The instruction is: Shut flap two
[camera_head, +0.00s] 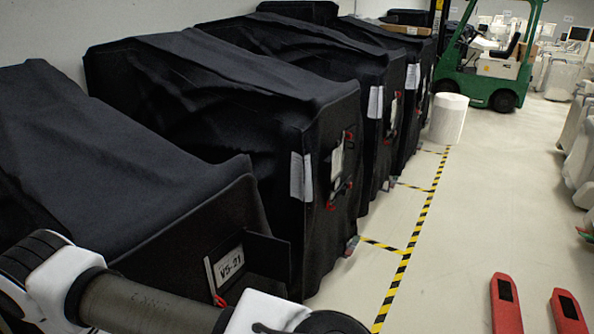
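Black-covered carts stand in a row along the left wall. On the nearest covered cart (110,150), a small dark flap (267,256) stands out from the front face, open, beside a white label (229,264) reading "V5-21". A red tag or strap end shows just below the label. No number two is readable on the flap. My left arm crosses the lower left, in front of this cart and below the flap. Its gripper is beyond the bottom edge and hidden. My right gripper is not in view.
A second covered cart (225,90) and more stand behind. Yellow-black floor tape (416,232) runs along the row. Red fork-like bars (506,310) lie at the lower right. A white cylinder (448,118) and green forklift (475,85) stand far back. The middle floor is clear.

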